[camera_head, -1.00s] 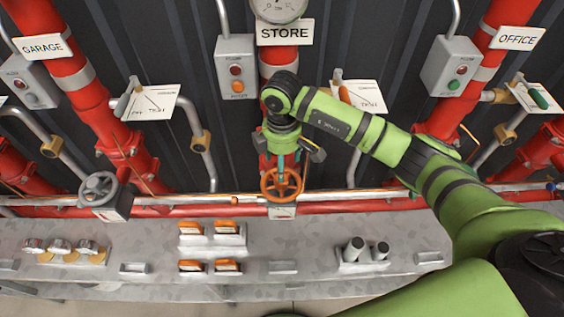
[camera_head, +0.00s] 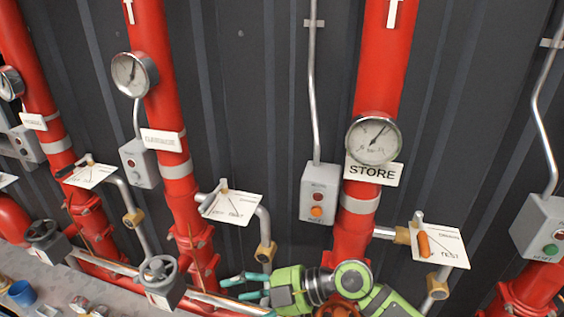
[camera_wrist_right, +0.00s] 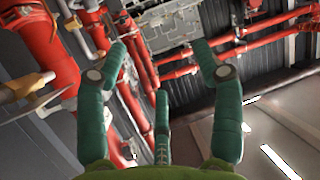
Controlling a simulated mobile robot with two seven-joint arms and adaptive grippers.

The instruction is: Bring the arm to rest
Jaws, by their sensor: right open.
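My right arm is green and comes up from the bottom edge of the head view. Its right gripper (camera_head: 240,290) points left there, with teal fingers spread and nothing between them. In the right wrist view the gripper (camera_wrist_right: 155,70) shows three teal fingers apart and empty, with red pipes and a grey panel beyond. The orange handwheel (camera_head: 338,309) under the STORE pipe is partly hidden behind my arm at the bottom edge. My left gripper is not in view.
The STORE pipe (camera_head: 385,60) carries a gauge (camera_head: 373,140) and sign. A grey box with an orange button (camera_head: 317,196) sits beside it. A grey handwheel (camera_head: 160,275) is left of my gripper. A test valve with an orange handle (camera_head: 423,243) is to the right.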

